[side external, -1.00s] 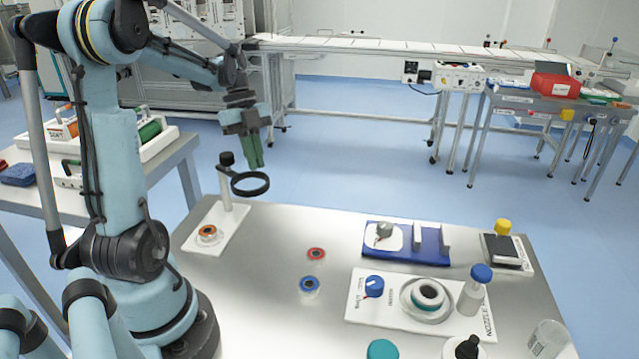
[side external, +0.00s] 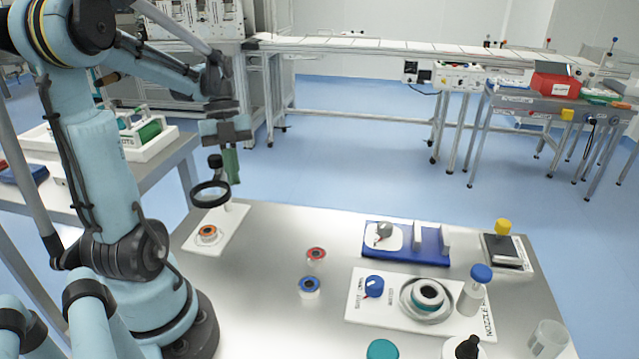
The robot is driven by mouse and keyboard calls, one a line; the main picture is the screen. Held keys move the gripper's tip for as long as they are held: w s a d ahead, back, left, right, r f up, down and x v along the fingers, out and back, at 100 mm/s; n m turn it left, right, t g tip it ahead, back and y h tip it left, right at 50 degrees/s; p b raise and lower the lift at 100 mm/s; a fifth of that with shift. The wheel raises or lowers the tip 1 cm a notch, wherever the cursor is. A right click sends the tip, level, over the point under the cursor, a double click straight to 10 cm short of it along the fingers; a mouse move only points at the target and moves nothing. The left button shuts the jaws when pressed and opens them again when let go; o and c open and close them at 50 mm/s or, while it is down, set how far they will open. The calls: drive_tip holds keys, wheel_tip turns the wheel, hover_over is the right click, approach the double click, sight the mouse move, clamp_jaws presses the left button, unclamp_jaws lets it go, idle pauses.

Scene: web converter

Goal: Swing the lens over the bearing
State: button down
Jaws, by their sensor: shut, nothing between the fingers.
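The lens (side external: 210,205) is a black ring on a short arm, carried by a white post (side external: 228,206) with a black knob (side external: 215,161). The post rises from a white base plate (side external: 222,240) at the table's left corner. The bearing (side external: 207,233), a ring with an orange centre, sits on that plate. In this view the lens hangs above the bearing and slightly to its right. My gripper (side external: 232,178) has green fingers, shut and empty, pointing down just right of the lens and partly behind it. I cannot tell whether they touch it.
A red-ringed part (side external: 316,255) and a blue-ringed part (side external: 309,285) stand right of the plate. Farther right are a blue fixture (side external: 430,248), a white nozzle board (side external: 380,315) and a bottle (side external: 474,295). The table's middle left is clear.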

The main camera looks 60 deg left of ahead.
drive_tip(key=shift+s+m+g, duration=0.4)
drive_tip(key=shift+s+m, duration=0.2)
drive_tip(key=shift+m, duration=0.3)
drive_tip(key=shift+w, duration=0.1)
